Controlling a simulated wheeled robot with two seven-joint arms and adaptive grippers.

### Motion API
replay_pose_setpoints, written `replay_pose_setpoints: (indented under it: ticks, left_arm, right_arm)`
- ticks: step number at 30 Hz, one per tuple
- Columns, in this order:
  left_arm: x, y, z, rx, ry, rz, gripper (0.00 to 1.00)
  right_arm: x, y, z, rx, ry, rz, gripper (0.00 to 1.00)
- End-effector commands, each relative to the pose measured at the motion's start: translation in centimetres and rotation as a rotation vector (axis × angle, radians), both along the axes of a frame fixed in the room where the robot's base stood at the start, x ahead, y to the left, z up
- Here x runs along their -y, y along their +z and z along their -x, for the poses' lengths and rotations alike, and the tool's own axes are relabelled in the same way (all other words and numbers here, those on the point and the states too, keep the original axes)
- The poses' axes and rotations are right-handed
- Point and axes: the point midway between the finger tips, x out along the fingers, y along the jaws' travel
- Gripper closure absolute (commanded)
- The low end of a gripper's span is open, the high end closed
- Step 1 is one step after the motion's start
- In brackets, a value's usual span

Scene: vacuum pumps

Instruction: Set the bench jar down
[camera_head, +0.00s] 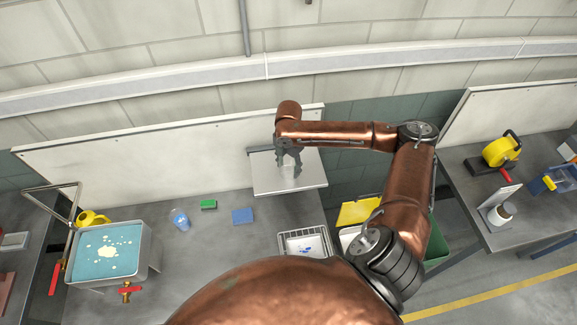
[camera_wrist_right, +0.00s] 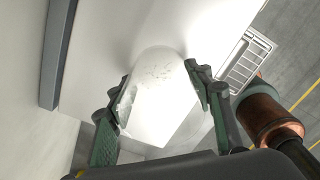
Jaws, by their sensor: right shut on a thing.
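The bench jar (camera_head: 289,171), clear or pale, is between the fingers of my right gripper (camera_head: 288,158) over the white shelf board (camera_head: 309,183). In the right wrist view the jar (camera_wrist_right: 158,85) is whitish and see-through, and the green fingers of the right gripper (camera_wrist_right: 160,92) press on its two sides. I cannot tell whether its base touches the white board (camera_wrist_right: 95,85). My left gripper is not in view.
Left of the board, the grey bench holds a blue cup (camera_head: 180,219), a green block (camera_head: 208,204) and a blue sponge (camera_head: 243,216). A wire basket (camera_head: 303,241) stands in front of the board. A basin of bluish liquid (camera_head: 90,270) is far left. A wall (camera_head: 160,155) rises behind.

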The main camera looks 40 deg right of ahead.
Motion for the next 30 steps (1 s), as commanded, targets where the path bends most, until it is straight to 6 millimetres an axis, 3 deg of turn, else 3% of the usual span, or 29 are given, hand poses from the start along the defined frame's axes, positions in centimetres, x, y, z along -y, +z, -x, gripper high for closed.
replay_pose_setpoints:
  ticks: [3,4,12,23,30]
  left_arm:
    - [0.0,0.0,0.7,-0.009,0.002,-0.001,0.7]
    - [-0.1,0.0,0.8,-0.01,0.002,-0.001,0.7]
    - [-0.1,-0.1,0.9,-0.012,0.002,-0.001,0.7]
    - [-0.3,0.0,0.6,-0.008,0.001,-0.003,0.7]
    - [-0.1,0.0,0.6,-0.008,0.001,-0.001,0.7]
  right_arm:
    - [0.0,-0.2,0.0,0.0,0.0,0.0,0.78]
    - [0.0,-0.2,0.0,0.001,0.0,0.0,0.51]
    - [0.0,-0.1,0.0,0.0,0.0,0.0,0.32]
    - [0.0,0.4,0.0,0.0,0.0,0.0,0.32]
    - [0.0,4.6,-0.2,0.004,0.0,0.0,0.32]
